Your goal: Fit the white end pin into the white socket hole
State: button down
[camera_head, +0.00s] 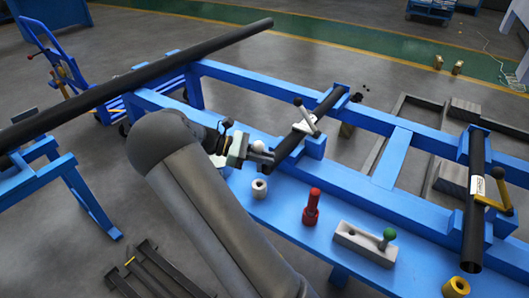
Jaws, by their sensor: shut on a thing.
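My gripper (262,157) is in the middle of the view, just above the near edge of the blue bench. It is shut on what looks like the white end pin (258,146), of which only a small rounded white top shows. The rest of the pin is hidden by the jaws. The white socket (259,189) is a short white cylinder with a dark hole in its top, standing upright on the blue bench. It is just below my gripper in the picture, and the pin is apart from it.
A dark pipe in a clamp with a grey handle (307,115) lies close behind my gripper. A red pin (311,207), a grey block (358,246) with a green-knobbed piece (388,236), and a yellow socket (455,288) stand to the right on the blue bench (285,222).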

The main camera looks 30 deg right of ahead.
aim_at(263, 169)
jog(key=shift+f+b, duration=0.45)
jog(key=shift+f, duration=1.7)
jog(key=shift+p, duration=1.35)
jog(key=shift+f, duration=0.5)
dwell(0.7)
jog(key=shift+w+r+p, duration=0.2)
jog(key=shift+p, duration=0.95)
dwell(0.7)
jog(key=shift+a+f+p, duration=0.1)
jog(key=shift+f+p, duration=0.05)
jog(key=shift+p, duration=0.15)
dwell(1.1)
